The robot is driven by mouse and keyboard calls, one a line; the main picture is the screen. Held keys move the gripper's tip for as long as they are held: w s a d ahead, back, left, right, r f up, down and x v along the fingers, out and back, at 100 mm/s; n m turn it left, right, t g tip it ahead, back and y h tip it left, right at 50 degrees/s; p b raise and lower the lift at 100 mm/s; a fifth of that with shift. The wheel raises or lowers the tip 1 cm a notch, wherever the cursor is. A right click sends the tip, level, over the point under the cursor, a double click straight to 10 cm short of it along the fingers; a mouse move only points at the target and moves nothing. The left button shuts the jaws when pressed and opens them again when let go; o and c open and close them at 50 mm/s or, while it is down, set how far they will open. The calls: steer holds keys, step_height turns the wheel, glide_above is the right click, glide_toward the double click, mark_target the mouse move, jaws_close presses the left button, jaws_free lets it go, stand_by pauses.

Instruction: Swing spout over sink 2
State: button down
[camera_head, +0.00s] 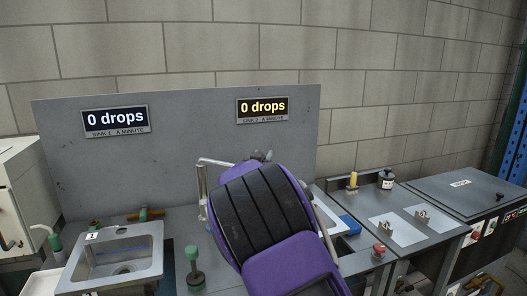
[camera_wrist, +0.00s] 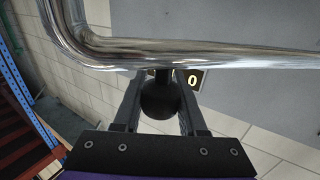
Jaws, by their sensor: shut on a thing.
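The chrome spout (camera_wrist: 210,52) runs across the top of the wrist view and bends upward at its left. A black round knob (camera_wrist: 160,100) hangs on a short stem by the spout. My gripper (camera_wrist: 160,92) is shut on this knob, one finger on each side. In the head view the spout (camera_head: 203,178) shows as a thin bent pipe left of my purple arm. My arm hides most of sink 2 (camera_head: 328,222); only part of its pale rim shows at right. My gripper's fingers are mostly hidden behind the arm there.
Sink 1 (camera_head: 118,262) stands at left, with a green-topped valve (camera_head: 193,268) between it and my arm. A grey back panel (camera_head: 185,150) bears two signs reading "0 drops". A red knob (camera_head: 379,249) and a bench with white plates (camera_head: 398,230) stand at right.

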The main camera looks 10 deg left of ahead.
stand_by(0.3)
steer(key=shift+c, duration=2.3)
jaws_free()
steer(key=s, duration=1.7)
steer(key=shift+s+b, duration=0.25)
steer(key=shift+b, duration=0.2)
steer(key=shift+d, duration=0.15)
